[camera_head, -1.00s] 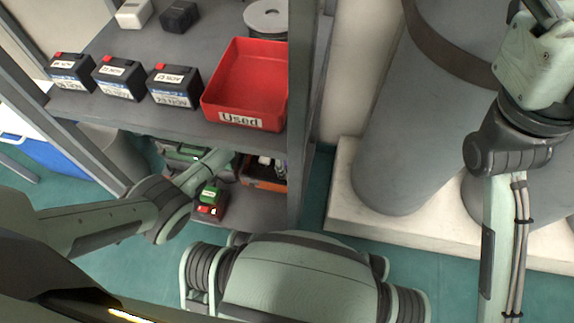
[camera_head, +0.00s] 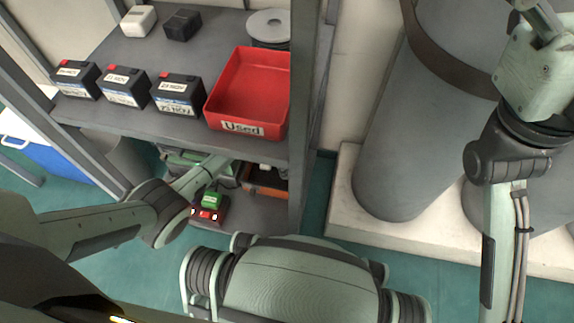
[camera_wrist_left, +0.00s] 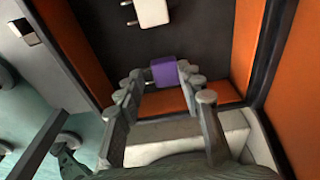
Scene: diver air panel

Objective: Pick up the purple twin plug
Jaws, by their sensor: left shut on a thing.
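The purple twin plug (camera_wrist_left: 164,71) shows in the left wrist view at the inner side of an orange-walled bin (camera_wrist_left: 252,40) with a dark floor. My left gripper (camera_wrist_left: 161,80) is shut on it, one finger at each side. Its prongs are not clearly visible. In the head view the left forearm reaches under the shelf, and the gripper and the plug are hidden there. The orange bin (camera_head: 265,180) shows partly below the shelf. My right arm is at the right of the head view, but its gripper is not visible.
A white twin plug (camera_wrist_left: 152,12) lies in the bin beyond the purple one. On the upper shelf are a red "Used" tray (camera_head: 250,85) and several labelled batteries (camera_head: 123,87). A green and red item (camera_head: 210,205) stands on the lower shelf near my left arm.

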